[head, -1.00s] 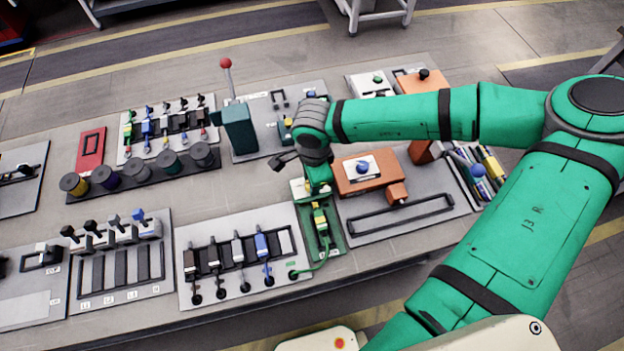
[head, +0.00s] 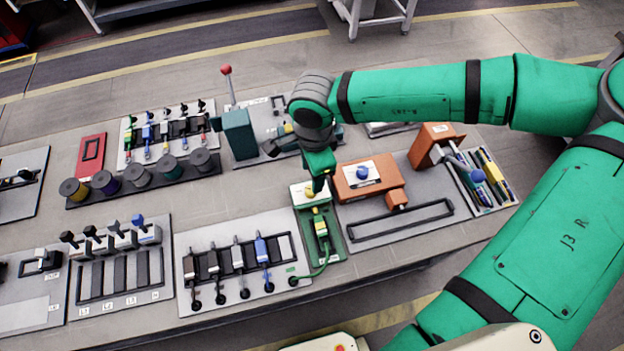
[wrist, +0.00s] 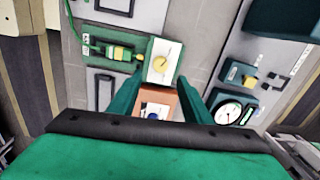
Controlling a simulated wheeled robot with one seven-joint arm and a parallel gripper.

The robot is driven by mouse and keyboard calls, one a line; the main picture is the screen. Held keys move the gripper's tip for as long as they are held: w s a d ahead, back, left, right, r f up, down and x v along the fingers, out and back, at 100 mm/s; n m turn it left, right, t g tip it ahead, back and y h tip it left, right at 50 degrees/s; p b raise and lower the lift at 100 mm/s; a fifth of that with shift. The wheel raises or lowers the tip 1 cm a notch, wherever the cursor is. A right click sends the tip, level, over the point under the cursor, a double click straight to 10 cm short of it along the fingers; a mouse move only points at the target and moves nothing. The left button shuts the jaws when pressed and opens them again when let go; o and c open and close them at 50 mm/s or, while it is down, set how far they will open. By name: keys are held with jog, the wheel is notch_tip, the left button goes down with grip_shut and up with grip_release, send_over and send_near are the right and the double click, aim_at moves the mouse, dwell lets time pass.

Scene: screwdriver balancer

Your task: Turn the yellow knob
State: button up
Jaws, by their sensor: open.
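The yellow knob (head: 310,190) sits on top of a small white box at the back end of a green plate (head: 332,243). In the wrist view the yellow knob (wrist: 161,62) shows as a round disc with a pointer mark on the white box face (wrist: 151,74). My gripper (head: 319,184) points down close by the knob and partly covers the box in the head view. In the wrist view my gripper (wrist: 160,77) is open, its two green fingers apart on either side of the knob's line. I see no contact with the knob.
A green and yellow tool (head: 320,226) with a green cable lies on the same plate. An orange box with a blue knob (head: 362,173) stands close on the right. A teal block with a red-tipped lever (head: 239,133) stands behind left.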

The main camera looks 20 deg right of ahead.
jog(key=shift+s+r, duration=0.1)
jog(key=shift+r, duration=1.3)
